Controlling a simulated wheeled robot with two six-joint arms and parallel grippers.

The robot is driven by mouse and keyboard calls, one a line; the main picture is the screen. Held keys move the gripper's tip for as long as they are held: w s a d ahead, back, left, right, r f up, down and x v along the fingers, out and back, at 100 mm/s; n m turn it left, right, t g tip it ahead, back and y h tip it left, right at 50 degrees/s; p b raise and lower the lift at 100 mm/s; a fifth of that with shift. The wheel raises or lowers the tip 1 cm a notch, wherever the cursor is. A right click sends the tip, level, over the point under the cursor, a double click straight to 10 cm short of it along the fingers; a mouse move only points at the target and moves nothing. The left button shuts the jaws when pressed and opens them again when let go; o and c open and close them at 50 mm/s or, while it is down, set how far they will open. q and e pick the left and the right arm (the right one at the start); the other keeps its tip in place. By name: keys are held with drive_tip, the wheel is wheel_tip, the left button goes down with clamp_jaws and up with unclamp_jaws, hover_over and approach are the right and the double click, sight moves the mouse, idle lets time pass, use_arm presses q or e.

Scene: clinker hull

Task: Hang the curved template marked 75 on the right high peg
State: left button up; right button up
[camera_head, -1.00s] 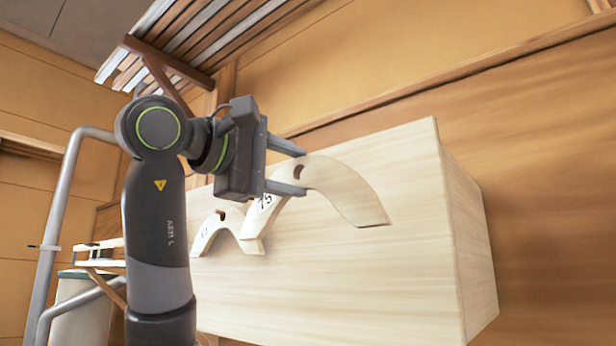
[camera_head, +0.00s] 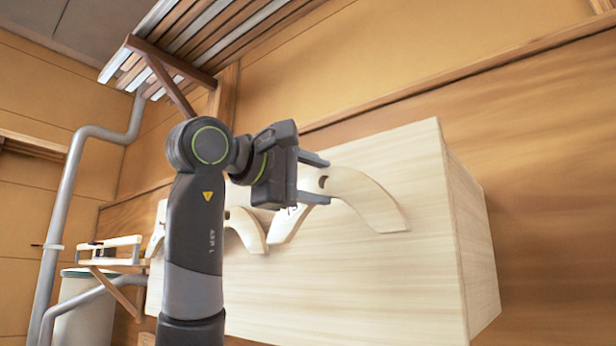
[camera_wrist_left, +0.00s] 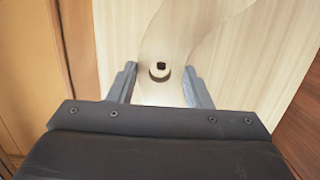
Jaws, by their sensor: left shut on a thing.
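The curved template marked 75 (camera_head: 372,200) is a pale wooden arch in front of the face of a pale wooden box or board (camera_head: 360,285). My left gripper (camera_head: 322,180) is shut on its top, one finger above and one below, near its hole. The number is now hidden by the gripper. In the left wrist view the template (camera_wrist_left: 172,35) lies between the fingers (camera_wrist_left: 163,80), and something pale shows in its dark hole; I cannot tell whether it is a peg. My right gripper is not in view.
A second curved template (camera_head: 243,228) is on the board further left, partly behind my arm. A slatted rack (camera_head: 205,45) is overhead at upper left. A grey pipe (camera_head: 68,190) and a small shelf (camera_head: 115,262) stand at left. The board's right side is clear.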

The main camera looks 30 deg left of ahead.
sight(330, 191)
use_arm(q)
drive_tip(key=shift+w+d+f, duration=0.1)
drive_tip(key=shift+w, duration=0.6)
drive_tip(key=shift+x, duration=0.9)
drive_tip(key=shift+w+f, duration=0.35)
drive_tip(key=shift+w, duration=0.3)
drive_tip(key=o, duration=1.2)
drive_tip(key=shift+c, duration=0.2)
drive_tip(key=shift+s, duration=0.15)
